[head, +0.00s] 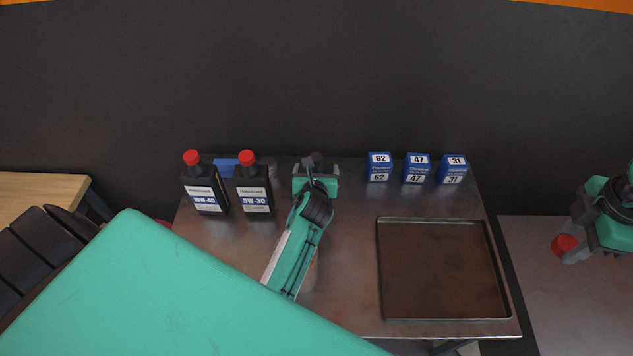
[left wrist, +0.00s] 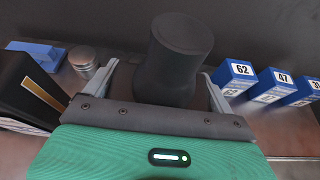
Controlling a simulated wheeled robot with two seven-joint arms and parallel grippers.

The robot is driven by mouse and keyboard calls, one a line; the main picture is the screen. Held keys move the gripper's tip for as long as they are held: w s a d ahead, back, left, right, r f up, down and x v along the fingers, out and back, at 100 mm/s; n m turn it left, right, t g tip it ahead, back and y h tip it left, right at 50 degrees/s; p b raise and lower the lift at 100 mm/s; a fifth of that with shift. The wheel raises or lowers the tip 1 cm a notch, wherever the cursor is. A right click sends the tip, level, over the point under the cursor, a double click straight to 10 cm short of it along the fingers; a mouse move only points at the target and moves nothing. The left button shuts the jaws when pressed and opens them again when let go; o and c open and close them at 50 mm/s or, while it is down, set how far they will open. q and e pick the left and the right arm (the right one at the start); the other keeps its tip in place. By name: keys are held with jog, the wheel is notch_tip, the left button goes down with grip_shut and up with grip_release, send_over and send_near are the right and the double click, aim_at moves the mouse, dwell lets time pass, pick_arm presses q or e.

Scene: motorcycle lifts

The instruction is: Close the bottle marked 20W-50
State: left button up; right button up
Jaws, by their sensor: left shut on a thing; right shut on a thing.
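My right gripper (head: 577,250) is at the far right, off the table, shut on a red cap (head: 563,245). The cap is well apart from the bottle.
Black bottles marked 10W-40 (head: 205,192) and 5W-30 (head: 254,190), both red-capped, stand left of my left gripper. Blue boxes 62 (head: 380,167), 47 (head: 416,168) and 31 (head: 452,169) stand at the back right. An empty dark tray (head: 440,319) lies in front of them.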

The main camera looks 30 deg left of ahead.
pick_arm(q)
jog(key=shift+r, duration=0.2)
